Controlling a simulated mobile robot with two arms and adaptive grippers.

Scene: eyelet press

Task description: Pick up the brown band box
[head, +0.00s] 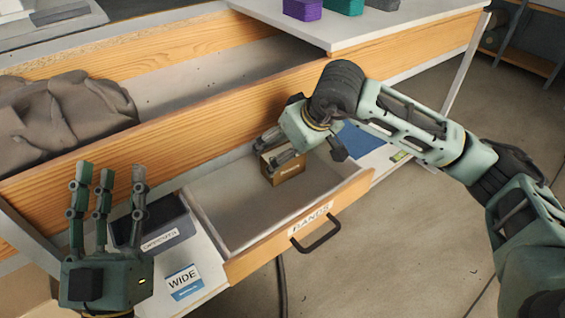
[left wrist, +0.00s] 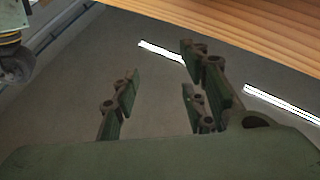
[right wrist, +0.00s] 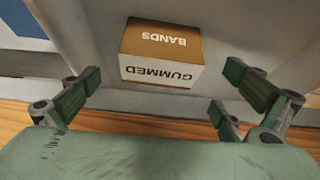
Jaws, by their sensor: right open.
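The brown band box (head: 287,168) sits inside the open drawer labelled BANDS (head: 240,215), toward its back right. My right gripper (head: 280,155) is open and reaches down into the drawer at the box. In the right wrist view, its fingers stand apart with the box ahead between them; no clear contact shows. My left gripper (head: 107,190) is open and empty, fingers pointing up, left of the drawer.
A dark bin (head: 155,228) with a label and a WIDE card (head: 184,282) lie left of the drawer. A wooden bench rail (head: 200,122) runs behind it. A brown cloth bundle (head: 60,115) lies at left. Coloured boxes (head: 303,9) stand on the white top.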

